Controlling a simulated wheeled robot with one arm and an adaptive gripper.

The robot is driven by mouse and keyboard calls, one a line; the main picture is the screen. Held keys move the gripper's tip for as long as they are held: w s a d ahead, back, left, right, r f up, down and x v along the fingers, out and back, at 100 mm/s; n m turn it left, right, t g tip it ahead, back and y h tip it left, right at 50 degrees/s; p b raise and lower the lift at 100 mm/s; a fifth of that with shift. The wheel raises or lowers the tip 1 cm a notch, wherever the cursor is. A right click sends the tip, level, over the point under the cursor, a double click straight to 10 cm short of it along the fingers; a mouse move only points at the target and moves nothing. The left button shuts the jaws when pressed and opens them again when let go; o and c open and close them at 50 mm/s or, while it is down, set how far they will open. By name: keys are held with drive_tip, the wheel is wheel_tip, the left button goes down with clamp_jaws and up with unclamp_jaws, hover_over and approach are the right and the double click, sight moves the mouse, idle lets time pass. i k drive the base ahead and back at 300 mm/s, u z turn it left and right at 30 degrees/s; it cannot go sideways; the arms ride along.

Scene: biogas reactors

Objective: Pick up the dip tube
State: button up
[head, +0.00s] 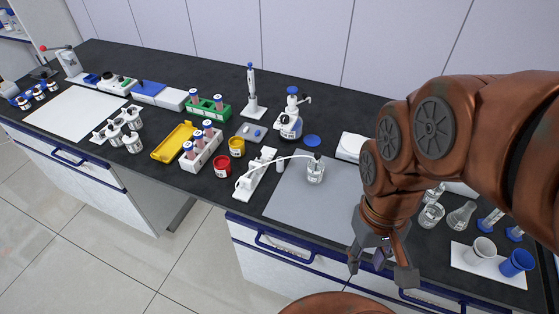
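A thin white tube (284,158) arches from the cap of a clear bottle (316,172) to a white stand (255,174) on its left. It looks like the dip tube, though I cannot tell for sure; any part inside the bottle is too small to make out. The bottle stands upright on a grey mat (300,205). My gripper (380,272) points down at the front edge of the bench, right of and nearer than the bottle. Its fingers are spread apart and I see nothing held between them.
Red (222,167) and yellow (237,147) jars, a tube rack (202,154) and a yellow tray (175,142) stand left of the stand. A dispenser bottle (289,120) stands behind. Glassware and a white tray with cups (490,268) lie right of my arm. The mat's front is clear.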

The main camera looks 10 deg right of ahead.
sight(317, 155)
drive_tip(key=u, duration=0.05)
drive_tip(key=k, duration=0.5)
drive_tip(key=u, duration=0.9)
drive_tip(key=i, duration=0.75)
drive_tip(key=z, duration=0.1)
